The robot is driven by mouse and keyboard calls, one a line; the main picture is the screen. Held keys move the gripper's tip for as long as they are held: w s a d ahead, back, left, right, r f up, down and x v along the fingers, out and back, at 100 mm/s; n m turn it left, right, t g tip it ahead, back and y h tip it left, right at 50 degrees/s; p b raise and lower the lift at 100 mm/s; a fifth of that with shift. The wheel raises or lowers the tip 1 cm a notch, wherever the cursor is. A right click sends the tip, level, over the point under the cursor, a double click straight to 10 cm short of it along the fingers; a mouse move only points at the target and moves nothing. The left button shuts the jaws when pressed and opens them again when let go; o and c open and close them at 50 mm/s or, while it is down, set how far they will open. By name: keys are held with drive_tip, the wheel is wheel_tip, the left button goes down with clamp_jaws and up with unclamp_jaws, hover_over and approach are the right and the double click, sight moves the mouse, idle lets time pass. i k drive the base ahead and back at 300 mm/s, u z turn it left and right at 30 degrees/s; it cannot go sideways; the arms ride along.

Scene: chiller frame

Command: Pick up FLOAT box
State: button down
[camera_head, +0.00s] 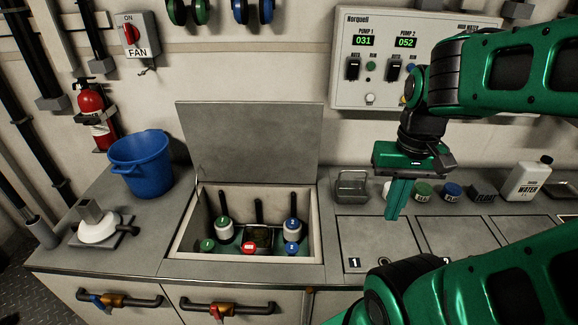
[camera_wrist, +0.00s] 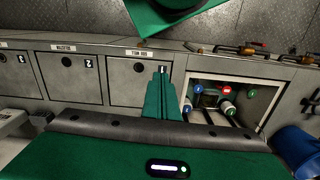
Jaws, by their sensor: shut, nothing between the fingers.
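The FLOAT box (camera_head: 485,192) is a small dark box with lettering on it. It lies on the counter at the right in the head view, left of the white water bottle. My gripper (camera_head: 392,216) hangs over the counter to the left of the box, apart from it, with its green fingers pointing down. The fingers are together and empty. The gripper also shows in the wrist view (camera_wrist: 160,72), above the numbered lids. I cannot make out the box in the wrist view.
The water bottle (camera_head: 527,180) stands close to the box. Green-labelled (camera_head: 423,191) and blue-labelled jars (camera_head: 452,191) and a clear tray (camera_head: 351,187) line the back. An open well (camera_head: 175,247) with a raised lid (camera_head: 250,135) and a blue bucket (camera_head: 142,165) are left.

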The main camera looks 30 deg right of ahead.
sight(479, 193)
drive_tip(key=z, duration=1.25)
drive_tip(key=k, duration=0.5)
drive_tip(key=z, duration=0.2)
